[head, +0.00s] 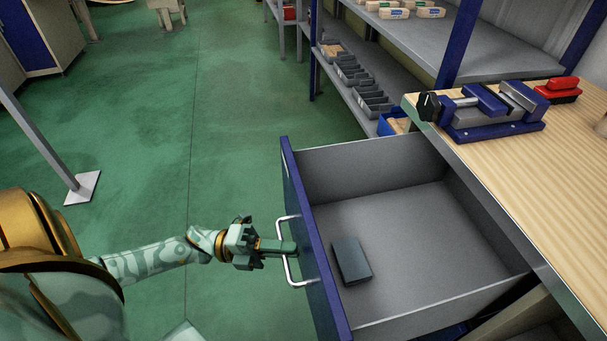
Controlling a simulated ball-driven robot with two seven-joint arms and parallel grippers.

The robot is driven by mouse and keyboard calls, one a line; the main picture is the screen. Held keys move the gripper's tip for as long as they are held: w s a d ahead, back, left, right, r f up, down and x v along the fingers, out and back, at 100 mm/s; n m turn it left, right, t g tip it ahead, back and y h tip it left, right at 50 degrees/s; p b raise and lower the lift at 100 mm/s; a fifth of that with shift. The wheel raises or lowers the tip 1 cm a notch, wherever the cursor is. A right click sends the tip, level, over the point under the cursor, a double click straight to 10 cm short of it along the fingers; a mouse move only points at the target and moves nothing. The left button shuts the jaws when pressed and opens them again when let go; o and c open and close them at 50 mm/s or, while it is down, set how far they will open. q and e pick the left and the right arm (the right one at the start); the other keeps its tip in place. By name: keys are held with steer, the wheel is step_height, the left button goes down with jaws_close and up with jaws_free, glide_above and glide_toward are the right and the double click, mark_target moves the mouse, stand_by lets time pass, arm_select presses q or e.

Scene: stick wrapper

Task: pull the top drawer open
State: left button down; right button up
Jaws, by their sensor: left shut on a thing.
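The top drawer (430,198) stands open, pulled out to the left from under the wooden workbench. It has grey inner walls and a blue front panel (309,235). A silver bar handle (285,262) is fixed to the outer face of that panel. My left gripper (290,247) reaches in from the left and is shut on the handle. A small dark box (351,261) lies on the drawer floor near the front panel. My right gripper is not in view.
The workbench top (545,190) at right carries a blue and grey vise (490,108) and a red object (560,90). Shelves with bins (357,85) stand behind the drawer. A grey post with a foot plate (82,187) stands at left. Green floor (215,120) is clear left of the drawer.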

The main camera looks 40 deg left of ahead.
arm_select(q)
steer(key=s+a, duration=0.1)
steer(key=s, duration=0.1)
steer(key=s+a, duration=0.2)
steer(key=shift+s+a+f, duration=0.1)
steer(key=shift+s+a, duration=0.2)
steer(key=shift+s, duration=0.05)
steer(key=c, duration=1.8)
jaws_free()
steer(key=shift+o, duration=0.2)
